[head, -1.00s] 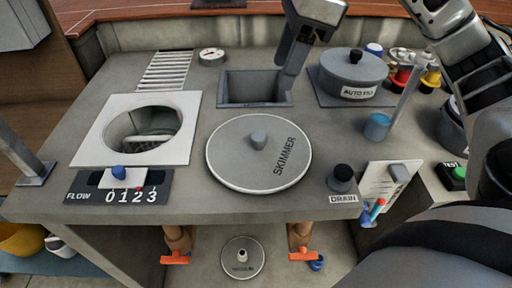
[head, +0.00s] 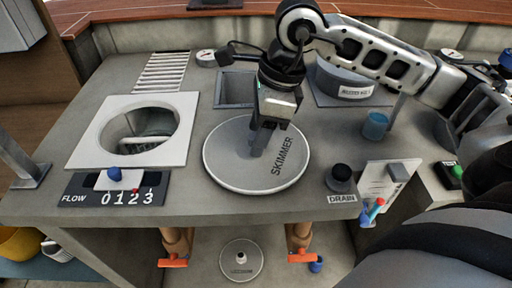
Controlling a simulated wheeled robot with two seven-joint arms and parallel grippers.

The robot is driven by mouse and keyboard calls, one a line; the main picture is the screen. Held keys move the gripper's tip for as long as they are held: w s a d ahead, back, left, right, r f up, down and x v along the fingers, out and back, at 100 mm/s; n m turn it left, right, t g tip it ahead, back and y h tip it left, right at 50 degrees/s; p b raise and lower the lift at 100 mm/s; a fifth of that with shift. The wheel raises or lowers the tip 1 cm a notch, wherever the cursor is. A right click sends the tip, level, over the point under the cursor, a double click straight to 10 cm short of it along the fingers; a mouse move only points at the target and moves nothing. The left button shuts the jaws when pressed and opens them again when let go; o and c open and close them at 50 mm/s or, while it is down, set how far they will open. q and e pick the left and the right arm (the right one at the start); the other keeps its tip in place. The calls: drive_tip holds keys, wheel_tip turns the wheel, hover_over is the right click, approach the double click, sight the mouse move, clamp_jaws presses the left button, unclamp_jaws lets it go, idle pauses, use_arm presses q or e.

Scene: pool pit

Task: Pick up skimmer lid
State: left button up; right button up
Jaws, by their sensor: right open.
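The skimmer lid (head: 228,163) is a round grey disc with a pale rim, lying flat on the grey counter and marked SKIMMER. My right gripper (head: 270,125) is open above the far middle part of the lid, pointing down near its central knob (head: 256,142). The knob is partly hidden behind the gripper, and I cannot tell whether the fingers are around it. My left gripper is not in view.
A square white frame with a round opening (head: 98,150) is at left, beside the FLOW slider (head: 115,174). A recessed box (head: 232,90) and the AUTO FILL lid (head: 340,95) are behind. A black DRAIN knob (head: 341,172) and blue cup (head: 376,125) stand right.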

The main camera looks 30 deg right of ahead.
sight(250, 136)
clamp_jaws()
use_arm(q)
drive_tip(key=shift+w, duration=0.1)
use_arm(e)
drive_tip(key=shift+r, duration=0.1)
